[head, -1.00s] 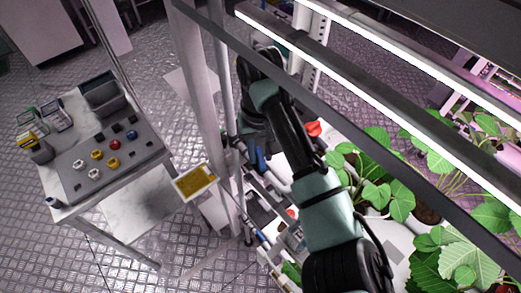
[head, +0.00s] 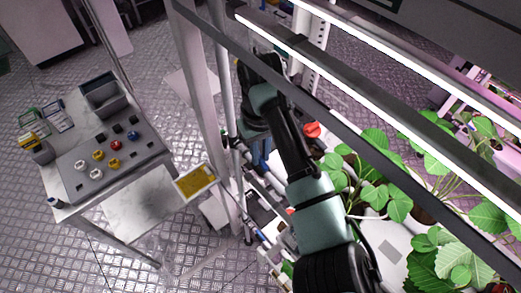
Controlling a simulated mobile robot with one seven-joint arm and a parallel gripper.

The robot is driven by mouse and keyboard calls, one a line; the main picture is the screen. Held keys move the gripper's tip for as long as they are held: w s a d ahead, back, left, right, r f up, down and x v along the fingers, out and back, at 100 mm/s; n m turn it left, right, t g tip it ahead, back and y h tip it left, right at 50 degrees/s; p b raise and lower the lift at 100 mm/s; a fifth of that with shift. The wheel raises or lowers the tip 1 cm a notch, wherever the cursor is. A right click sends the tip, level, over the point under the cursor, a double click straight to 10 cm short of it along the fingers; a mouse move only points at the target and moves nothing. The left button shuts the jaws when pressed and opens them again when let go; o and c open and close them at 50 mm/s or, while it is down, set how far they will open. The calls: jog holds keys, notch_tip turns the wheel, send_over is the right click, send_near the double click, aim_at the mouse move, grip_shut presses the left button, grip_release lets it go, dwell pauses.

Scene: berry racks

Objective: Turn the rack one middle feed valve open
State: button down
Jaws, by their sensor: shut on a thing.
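My dark and teal arm reaches from the bottom of the head view up to the rack's corner post, and its wrist bends down there. My gripper (head: 239,144) is small and dark beside the vertical feed pipe (head: 229,112), mostly covered by the wrist. It is shut on what seems to be the middle feed valve's handle. The handle itself is hidden, so its angle cannot be told. A blue part (head: 261,163) shows just below the wrist. A red round part (head: 312,130) is to the right of the arm.
Leafy plants (head: 375,165) fill the rack shelf at right, under bright light bars (head: 395,105). At left stands a cart (head: 125,200) with bins and colored knobs.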

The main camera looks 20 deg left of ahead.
aim_at(261, 158)
jog(key=shift+r+n, duration=0.1)
jog(key=shift+n, duration=1.3)
jog(key=shift+p, duration=0.3)
jog(key=c, duration=0.8)
grip_release()
jog(key=shift+c, duration=0.2)
notch_tip(261, 158, up, 12)
jog(key=p, duration=0.1)
